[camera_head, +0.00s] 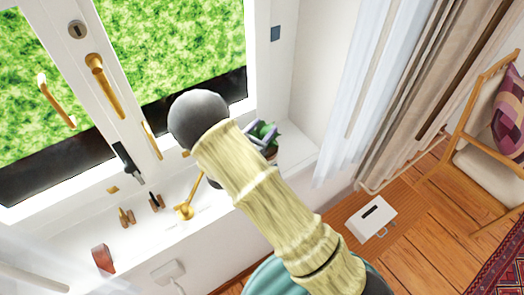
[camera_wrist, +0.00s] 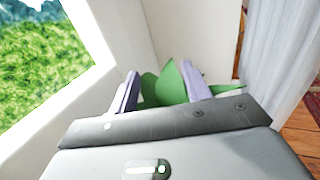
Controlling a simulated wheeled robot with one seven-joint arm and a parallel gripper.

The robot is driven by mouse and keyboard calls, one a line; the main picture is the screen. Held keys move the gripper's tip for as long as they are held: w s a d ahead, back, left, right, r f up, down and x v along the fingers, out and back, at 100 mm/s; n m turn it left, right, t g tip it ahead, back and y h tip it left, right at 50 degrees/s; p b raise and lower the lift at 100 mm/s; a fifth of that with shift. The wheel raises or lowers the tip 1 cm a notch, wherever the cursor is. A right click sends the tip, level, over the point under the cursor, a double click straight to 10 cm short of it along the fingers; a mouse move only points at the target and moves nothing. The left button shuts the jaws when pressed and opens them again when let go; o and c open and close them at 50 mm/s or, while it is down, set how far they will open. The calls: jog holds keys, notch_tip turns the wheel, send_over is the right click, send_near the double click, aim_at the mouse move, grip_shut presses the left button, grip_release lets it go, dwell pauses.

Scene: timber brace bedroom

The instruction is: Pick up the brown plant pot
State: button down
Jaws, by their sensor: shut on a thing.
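The brown plant pot (camera_head: 271,154) stands at the right part of the white window sill, mostly hidden behind my arm. Its green leaves (camera_head: 262,130) show above it. My gripper (camera_head: 257,138) is at the plant, and its pale purple fingers are partly covered by my arm. In the wrist view the green leaves (camera_wrist: 166,86) rise between the two fingers of my gripper (camera_wrist: 160,88), which is shut on the pot. The pot itself is hidden there behind the gripper body. I cannot tell whether the pot touches the sill.
A gold-coloured object (camera_head: 185,210) and small items stand on the sill (camera_head: 292,146) to the left, with a red-brown object (camera_head: 103,258) at its front. The window is close behind. Curtains (camera_head: 385,90) hang at the right. A white box (camera_head: 372,216) lies on the floor.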

jog(key=shift+r, duration=0.2)
notch_tip(320, 180, up, 10)
jog(key=b, duration=0.3)
jog(key=shift+f, duration=0.15)
dwell(0.7)
